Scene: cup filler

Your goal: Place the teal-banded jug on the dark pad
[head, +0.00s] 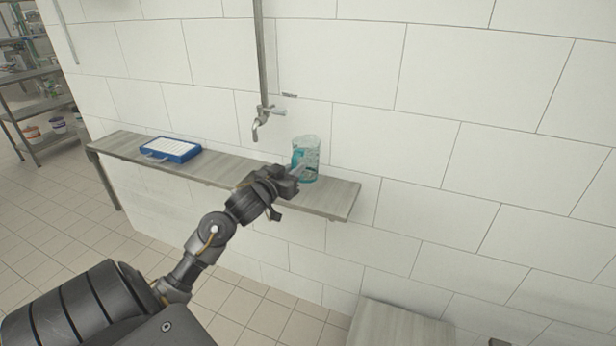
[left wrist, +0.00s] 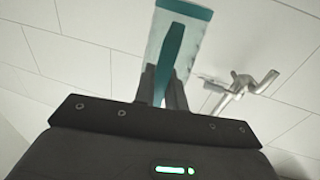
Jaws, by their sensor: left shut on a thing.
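The clear jug (head: 308,147) with a teal band is at the right part of the wall shelf in the head view, a little right of the tap. My left gripper (head: 298,174) reaches it from the front left and is shut on it. In the left wrist view, the jug (left wrist: 196,42) stands up between the two dark fingers (left wrist: 163,84), its teal part showing. I cannot tell whether its base touches the shelf. My right gripper is not in view, and I see no dark pad.
The grey wooden shelf (head: 225,172) runs along the white tiled wall. A metal tap (head: 262,124) hangs above it, close to the jug. A blue case (head: 171,150) with a white top lies on the shelf's left part. A lower grey wooden surface (head: 400,328) is at bottom right.

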